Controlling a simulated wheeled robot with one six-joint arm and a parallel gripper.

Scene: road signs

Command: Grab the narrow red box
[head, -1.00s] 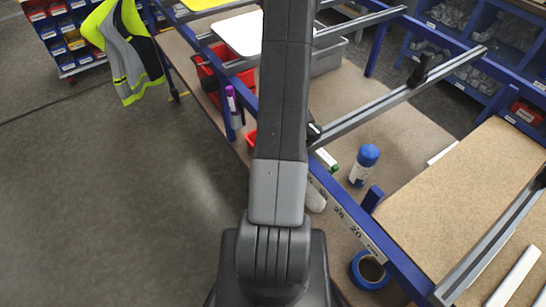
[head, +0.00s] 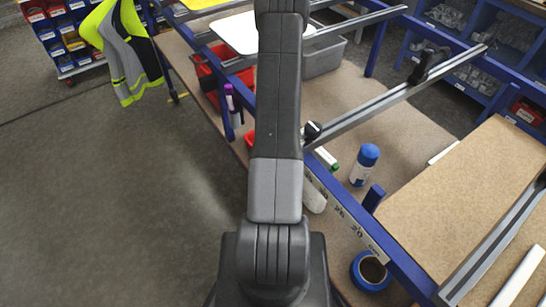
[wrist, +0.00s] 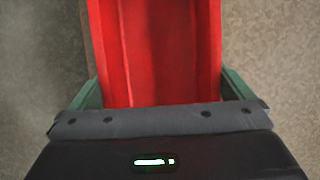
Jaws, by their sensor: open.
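A narrow red box (wrist: 160,50) fills the middle of the wrist view, an open-topped bin with raised side walls, running up out of the picture. My gripper (wrist: 155,92) is open, with one green finger at each side of the box's near end. Whether the fingers touch its walls I cannot tell. In the head view, red boxes (head: 206,76) show at the left of the workbench, partly hidden by my arm and the blue frame. My gripper is hidden in the head view.
The blue-framed bench (head: 395,255) has metal rails across it. A blue-capped bottle (head: 363,165), a blue tape roll (head: 371,271) and a grey bin (head: 324,60) are on it. A hi-vis vest (head: 121,52) hangs at the left. The floor at left is clear.

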